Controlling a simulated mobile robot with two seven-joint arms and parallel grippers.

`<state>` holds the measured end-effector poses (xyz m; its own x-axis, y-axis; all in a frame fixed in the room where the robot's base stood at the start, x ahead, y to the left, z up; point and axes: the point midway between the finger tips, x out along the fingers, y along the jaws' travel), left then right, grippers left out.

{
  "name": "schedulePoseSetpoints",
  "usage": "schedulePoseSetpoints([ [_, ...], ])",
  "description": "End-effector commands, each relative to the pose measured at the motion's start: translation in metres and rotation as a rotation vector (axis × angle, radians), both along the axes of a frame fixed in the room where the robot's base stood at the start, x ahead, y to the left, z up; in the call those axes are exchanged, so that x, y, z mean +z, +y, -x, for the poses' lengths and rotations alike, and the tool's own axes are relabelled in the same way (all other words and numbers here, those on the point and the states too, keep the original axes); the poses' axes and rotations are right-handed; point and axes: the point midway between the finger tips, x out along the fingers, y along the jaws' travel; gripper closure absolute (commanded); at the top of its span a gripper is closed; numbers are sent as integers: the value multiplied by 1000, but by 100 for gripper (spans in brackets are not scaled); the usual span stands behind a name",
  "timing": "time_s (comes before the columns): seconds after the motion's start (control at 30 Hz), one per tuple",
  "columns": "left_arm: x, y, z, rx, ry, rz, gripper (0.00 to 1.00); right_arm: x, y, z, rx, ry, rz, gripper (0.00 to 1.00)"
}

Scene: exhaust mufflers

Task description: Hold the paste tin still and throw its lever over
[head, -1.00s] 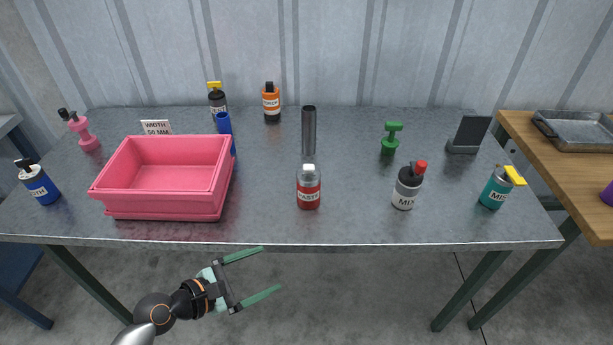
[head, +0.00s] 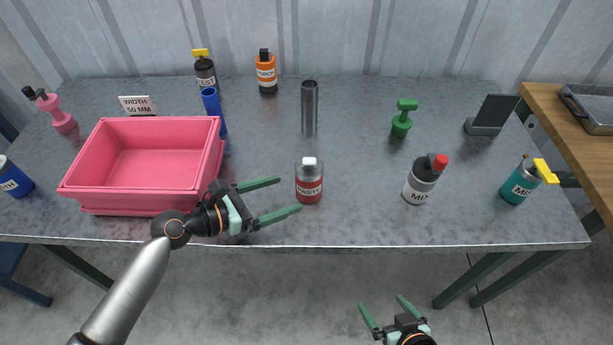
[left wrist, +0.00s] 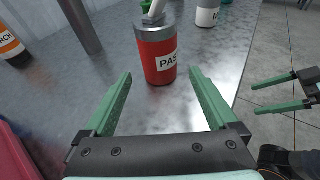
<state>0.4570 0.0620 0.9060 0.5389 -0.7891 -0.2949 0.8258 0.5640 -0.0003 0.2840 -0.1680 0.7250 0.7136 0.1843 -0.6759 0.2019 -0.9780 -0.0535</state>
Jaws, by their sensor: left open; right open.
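The paste tin (head: 309,184) stands upright near the front middle of the table. It has a red lower part, a grey upper part and a white lever on top. In the left wrist view the tin (left wrist: 157,62) is ahead, between the lines of the fingers, and its white lever (left wrist: 154,12) is cut off by the top edge. My left gripper (head: 290,195) is open and empty, just left of the tin, fingers pointing at it and not around it. My right gripper (head: 383,303) is open and empty in front of the table, below its front edge.
A pink bin (head: 147,191) stands to the left, close to my left arm. A dark upright tube (head: 309,108) is behind the tin. A grey tin with a red lever (head: 420,182) and a teal tin (head: 519,182) stand to the right. The table between the paste and grey tins is clear.

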Motion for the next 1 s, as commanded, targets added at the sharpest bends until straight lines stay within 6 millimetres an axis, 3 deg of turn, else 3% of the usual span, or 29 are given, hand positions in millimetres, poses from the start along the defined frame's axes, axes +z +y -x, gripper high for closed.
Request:
schedulePoseSetpoints([
  [0.17,-11,-22,-16,0,-2,2,7,-16,0,0,0,1,0,0],
  [0.5,-18,-50,-34,1,0,1,7,-8,0,0,0,1,0,0],
  [0.9,-20,-53,-37,1,-1,-1,7,-7,0,-1,1,-2,0,0],
  [1.0,-20,-53,-36,1,0,0,19,-7,0,-2,1,-3,0,0],
])
